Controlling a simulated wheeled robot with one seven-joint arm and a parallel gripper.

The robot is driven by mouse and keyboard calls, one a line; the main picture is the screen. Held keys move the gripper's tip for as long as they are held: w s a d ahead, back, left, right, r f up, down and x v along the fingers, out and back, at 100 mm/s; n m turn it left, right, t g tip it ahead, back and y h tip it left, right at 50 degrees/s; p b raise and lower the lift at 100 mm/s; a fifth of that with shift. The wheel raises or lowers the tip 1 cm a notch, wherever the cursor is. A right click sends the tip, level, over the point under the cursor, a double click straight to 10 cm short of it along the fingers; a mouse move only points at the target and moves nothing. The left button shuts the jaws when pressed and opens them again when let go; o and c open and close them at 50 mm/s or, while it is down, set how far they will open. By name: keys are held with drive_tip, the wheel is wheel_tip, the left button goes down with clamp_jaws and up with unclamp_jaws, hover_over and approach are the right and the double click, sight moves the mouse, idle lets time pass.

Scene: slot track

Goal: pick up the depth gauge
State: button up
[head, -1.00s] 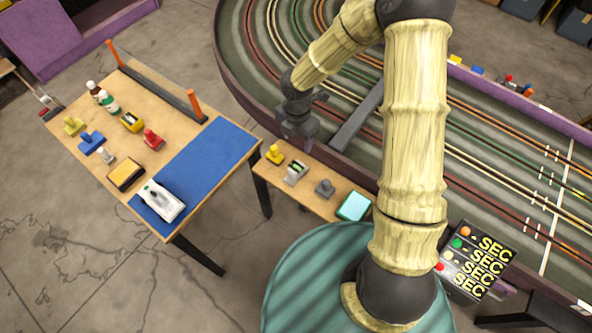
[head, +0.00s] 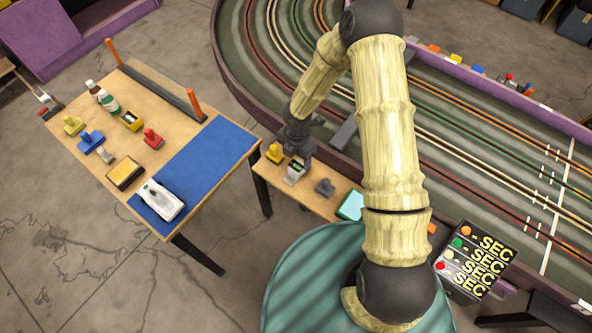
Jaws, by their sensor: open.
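A small shelf holds a light grey block with a dark, greenish display (head: 294,174), which looks like the depth gauge, though its label is too small to read. My gripper (head: 298,152) is open and hangs just above and behind this block in the picture, overlapping its upper edge. I cannot tell whether the fingers touch it or are around it. No object is visibly held.
The purple-walled slot track (head: 480,150) lies behind. A table with a blue mat (head: 205,165) is at left.

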sight(296, 166)
drive_tip(key=shift+f, duration=0.95)
drive_tip(key=f, duration=0.5)
drive_tip(key=shift+s+a+f, duration=0.1)
drive_tip(key=shift+s, duration=0.15)
drive_tip(key=shift+c, duration=0.4)
drive_tip(key=c, duration=1.1)
